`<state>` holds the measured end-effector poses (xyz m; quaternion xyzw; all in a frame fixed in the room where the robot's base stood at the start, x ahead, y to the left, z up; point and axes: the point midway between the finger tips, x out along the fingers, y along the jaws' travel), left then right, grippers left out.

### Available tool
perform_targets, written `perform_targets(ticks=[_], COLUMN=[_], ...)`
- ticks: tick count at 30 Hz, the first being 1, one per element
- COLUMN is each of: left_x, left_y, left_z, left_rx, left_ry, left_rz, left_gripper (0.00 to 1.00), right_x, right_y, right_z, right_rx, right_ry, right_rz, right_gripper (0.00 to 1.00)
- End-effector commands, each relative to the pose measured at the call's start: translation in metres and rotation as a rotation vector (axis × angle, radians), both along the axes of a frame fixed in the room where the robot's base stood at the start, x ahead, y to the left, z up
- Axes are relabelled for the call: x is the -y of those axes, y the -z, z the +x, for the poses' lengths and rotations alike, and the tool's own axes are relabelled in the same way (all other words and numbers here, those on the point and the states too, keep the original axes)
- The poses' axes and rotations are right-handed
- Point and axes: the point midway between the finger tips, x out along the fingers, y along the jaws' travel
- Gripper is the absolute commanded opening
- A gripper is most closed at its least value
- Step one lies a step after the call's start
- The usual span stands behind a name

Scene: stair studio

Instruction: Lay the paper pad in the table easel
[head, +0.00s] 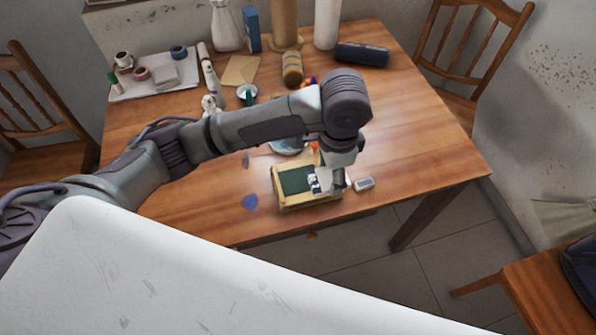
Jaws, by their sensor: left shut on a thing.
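The table easel (278,199) is a low, pale wooden frame near the front edge of the table. A dark green panel, which looks like the paper pad (294,181), lies within the easel's frame. My left gripper (327,186) comes down from above at the right side of the green pad and is shut on its edge. The fingers and wrist hide the right part of the pad and easel, so I cannot tell whether the pad rests fully flat. My right gripper is not in view.
A small white and grey block (364,184) lies just right of the easel. A blue patch (250,202) lies to its left. Bottles, a dark blue case (361,54) and a cloth with tape rolls (155,78) stand farther back. The table's right side is clear.

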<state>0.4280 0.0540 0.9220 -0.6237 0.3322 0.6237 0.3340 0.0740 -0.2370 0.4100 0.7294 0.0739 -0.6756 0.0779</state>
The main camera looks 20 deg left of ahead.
Motion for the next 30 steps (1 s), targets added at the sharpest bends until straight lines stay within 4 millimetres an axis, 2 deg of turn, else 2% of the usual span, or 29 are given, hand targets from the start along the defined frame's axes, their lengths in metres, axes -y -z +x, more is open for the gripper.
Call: perform_targets(ticks=[1, 6, 12, 16, 24, 30], left_x=[-0.014, -0.049, -0.074, -0.078, -0.078, -0.078], left_y=[0.007, 0.03, 0.047, 0.054, 0.088, 0.09], left_z=[0.005, 0.02, 0.03, 0.032, 0.032, 0.032], left_rx=[-0.002, -0.003, -0.002, -0.002, 0.0, 0.001], left_ry=[-0.009, -0.009, -0.005, -0.004, -0.004, -0.003], left_rz=[0.006, 0.004, 0.001, 0.0, 0.0, 0.0], left_gripper=[0.25, 0.25, 0.25, 0.25, 0.25, 0.25], right_x=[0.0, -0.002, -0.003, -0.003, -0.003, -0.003], right_y=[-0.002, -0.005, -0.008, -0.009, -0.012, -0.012], right_z=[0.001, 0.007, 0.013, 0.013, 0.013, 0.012], right_rx=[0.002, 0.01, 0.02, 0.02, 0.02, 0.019], right_ry=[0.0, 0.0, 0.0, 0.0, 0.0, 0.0], right_rz=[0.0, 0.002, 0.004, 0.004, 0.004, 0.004], right_gripper=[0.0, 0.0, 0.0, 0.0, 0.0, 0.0])
